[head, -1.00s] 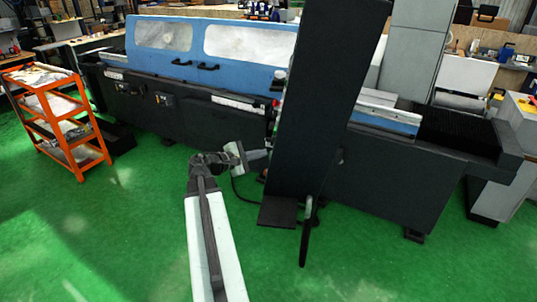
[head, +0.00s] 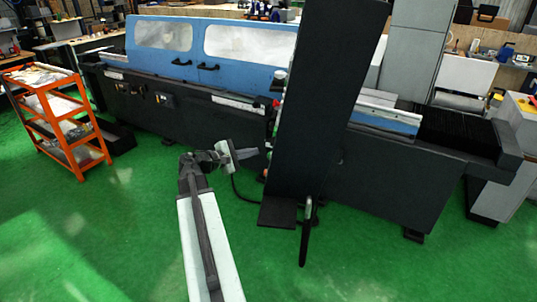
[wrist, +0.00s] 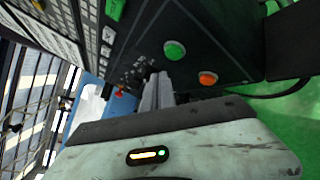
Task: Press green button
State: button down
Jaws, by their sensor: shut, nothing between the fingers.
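A round green button (wrist: 174,50) sits on a dark control panel (wrist: 215,35) in the wrist view. An orange-red button (wrist: 208,78) is below and right of it. My gripper (wrist: 158,76) is shut and empty, its pale fingers pointing towards the panel, below and left of the green button in the picture. I cannot tell how far the fingertips are from the panel. In the head view my gripper (head: 262,151) is left of the tall dark cabinet (head: 322,100). The buttons face sideways there and cannot be made out singly.
The blue and black grinder (head: 215,42) stands behind the cabinet. An orange cart (head: 60,115) is far left. Green floor is clear around my arm.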

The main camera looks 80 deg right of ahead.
jog(key=w, duration=0.3)
jog(key=shift+w+a+r, duration=0.15)
jog(key=shift+a+r, duration=0.05)
jog(key=shift+r, duration=0.1)
dwell(0.4)
